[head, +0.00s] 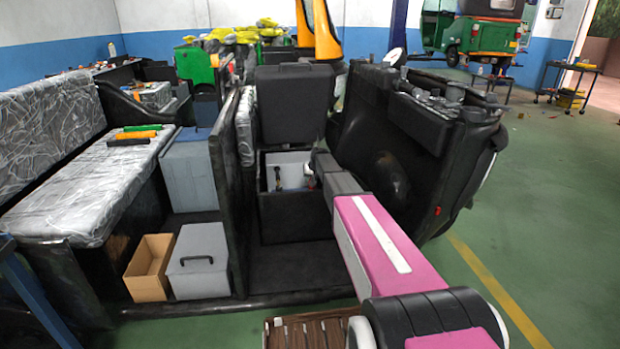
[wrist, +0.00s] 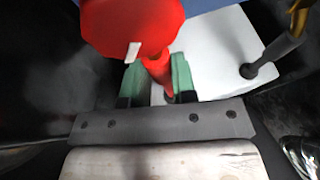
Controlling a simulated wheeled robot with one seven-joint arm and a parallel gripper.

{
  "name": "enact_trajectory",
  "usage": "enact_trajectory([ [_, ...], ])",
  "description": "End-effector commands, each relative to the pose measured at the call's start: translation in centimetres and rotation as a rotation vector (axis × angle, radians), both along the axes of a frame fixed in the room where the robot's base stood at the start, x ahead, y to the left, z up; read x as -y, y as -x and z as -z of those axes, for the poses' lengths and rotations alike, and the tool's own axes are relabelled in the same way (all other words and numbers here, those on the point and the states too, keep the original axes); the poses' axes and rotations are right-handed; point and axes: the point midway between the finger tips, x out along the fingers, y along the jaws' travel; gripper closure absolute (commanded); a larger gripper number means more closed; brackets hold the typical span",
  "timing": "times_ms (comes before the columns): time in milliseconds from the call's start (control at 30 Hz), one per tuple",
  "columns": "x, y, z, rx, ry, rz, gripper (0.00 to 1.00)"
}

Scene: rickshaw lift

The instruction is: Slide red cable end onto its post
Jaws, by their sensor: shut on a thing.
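The red cable end (wrist: 132,25) fills the upper left middle of the wrist view, with a narrower red part running down between the fingers. My gripper (wrist: 160,76) has green fingertips shut on that red part. A white surface (wrist: 215,50), likely the battery top, lies behind and to the right of it. In the head view my gripper is down at the open black box (head: 292,217), where a pale battery (head: 284,172) partly shows. The red cable end is not clear there. I cannot make out its post, or whether the two touch.
In the wrist view a dark rod with a brassy upper part (wrist: 275,55) stands right of the gripper. A raised black seat or lid (head: 292,95) stands behind the box. A black partition (head: 232,170) borders its left, and a large black body panel (head: 385,150) its right.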

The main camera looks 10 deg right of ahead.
Motion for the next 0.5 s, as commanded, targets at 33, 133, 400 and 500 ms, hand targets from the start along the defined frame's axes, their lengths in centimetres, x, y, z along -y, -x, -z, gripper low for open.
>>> enact_trajectory([
  [33,0.00,0.44,0.04,-0.009,0.000,-0.002,1.00],
  [133,0.00,0.50,0.05,-0.011,0.000,-0.002,1.00],
  [400,0.00,0.44,0.04,-0.010,0.000,-0.002,0.49],
  [500,0.00,0.37,0.04,-0.009,0.000,-0.002,0.49],
])
